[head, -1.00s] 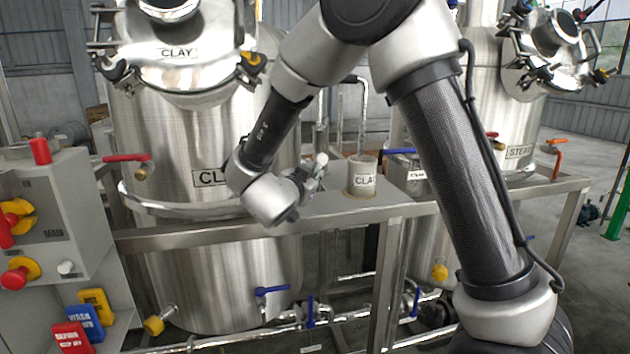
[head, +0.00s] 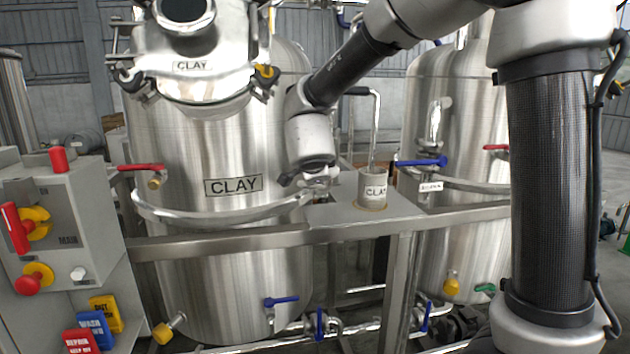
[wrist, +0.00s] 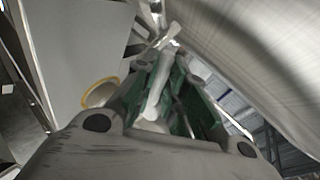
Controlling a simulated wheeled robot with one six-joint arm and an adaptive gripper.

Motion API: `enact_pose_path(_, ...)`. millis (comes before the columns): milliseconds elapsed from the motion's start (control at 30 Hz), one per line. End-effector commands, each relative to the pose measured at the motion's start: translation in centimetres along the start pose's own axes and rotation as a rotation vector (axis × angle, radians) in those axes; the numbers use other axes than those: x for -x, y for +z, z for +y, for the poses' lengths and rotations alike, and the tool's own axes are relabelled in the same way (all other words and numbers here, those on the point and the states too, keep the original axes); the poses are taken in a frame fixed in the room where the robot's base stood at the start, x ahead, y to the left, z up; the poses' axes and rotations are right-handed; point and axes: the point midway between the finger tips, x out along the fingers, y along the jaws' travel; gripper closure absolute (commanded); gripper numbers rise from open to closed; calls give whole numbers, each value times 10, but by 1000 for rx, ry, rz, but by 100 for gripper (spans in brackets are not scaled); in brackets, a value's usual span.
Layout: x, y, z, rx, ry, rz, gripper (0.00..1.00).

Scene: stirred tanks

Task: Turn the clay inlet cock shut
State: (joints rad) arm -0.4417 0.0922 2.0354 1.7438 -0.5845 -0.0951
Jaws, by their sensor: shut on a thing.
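The steel tank marked CLAY (head: 233,225) stands left of centre in the head view. My gripper (head: 316,188) is at the tank's right side, just above the steel frame shelf. In the wrist view my gripper (wrist: 166,82), with green-lined fingers, is shut on a pale lever (wrist: 155,95) that runs lengthwise between them. This lever appears to be the handle of the clay inlet cock. The cock's body and most of its pipe are hidden behind my gripper and wrist in the head view, so its exact angle cannot be told.
A small pot marked CLAY (head: 372,191) stands on the shelf (head: 345,217) close right of my gripper. A blue-handled valve (head: 421,162) is on the right tank. A red-handled cock (head: 140,167) is at the clay tank's left. A control box (head: 75,215) stands far left.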

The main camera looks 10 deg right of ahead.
Motion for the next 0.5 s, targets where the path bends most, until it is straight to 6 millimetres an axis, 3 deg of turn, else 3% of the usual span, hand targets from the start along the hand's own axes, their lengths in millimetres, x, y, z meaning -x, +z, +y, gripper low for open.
enact_pose_path(500, 6, -3, -9, -165, 17, -111, 100)
